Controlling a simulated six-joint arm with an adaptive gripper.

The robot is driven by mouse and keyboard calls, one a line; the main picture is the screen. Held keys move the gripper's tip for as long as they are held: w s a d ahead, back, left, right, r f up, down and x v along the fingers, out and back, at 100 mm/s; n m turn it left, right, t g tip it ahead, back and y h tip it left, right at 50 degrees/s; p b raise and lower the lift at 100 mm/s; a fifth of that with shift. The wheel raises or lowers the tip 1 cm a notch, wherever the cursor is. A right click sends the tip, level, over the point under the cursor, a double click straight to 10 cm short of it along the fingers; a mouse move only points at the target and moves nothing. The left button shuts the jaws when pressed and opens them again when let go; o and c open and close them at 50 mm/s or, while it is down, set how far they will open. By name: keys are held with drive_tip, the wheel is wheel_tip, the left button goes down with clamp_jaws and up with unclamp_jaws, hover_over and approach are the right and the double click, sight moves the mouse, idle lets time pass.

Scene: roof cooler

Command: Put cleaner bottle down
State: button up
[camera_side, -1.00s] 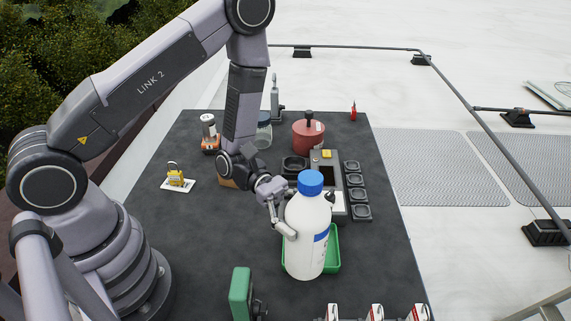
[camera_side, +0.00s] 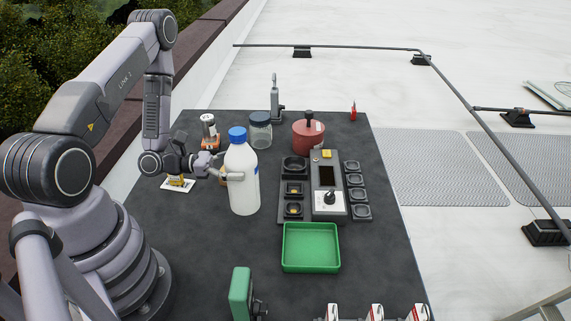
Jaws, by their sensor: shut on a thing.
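The cleaner bottle (camera_side: 243,184) is white with a blue cap and a blue label edge. It is upright over the dark mat, left of the grey control panel. My gripper (camera_side: 230,176) is shut on its upper left side. I cannot tell whether the bottle's base touches the mat. The green tray (camera_side: 311,270) is empty, to the right of and nearer than the bottle.
A glass jar (camera_side: 260,136) and a red pot (camera_side: 308,135) stand behind. The control panel (camera_side: 327,176) with small dark cups is right of the bottle. A yellow padlock (camera_side: 177,182) lies at left. A green upright object (camera_side: 241,293) stands in front. The mat between is clear.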

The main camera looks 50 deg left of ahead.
sight(257, 182)
drive_tip(key=shift+f, duration=2.45)
drive_tip(key=o, duration=1.2)
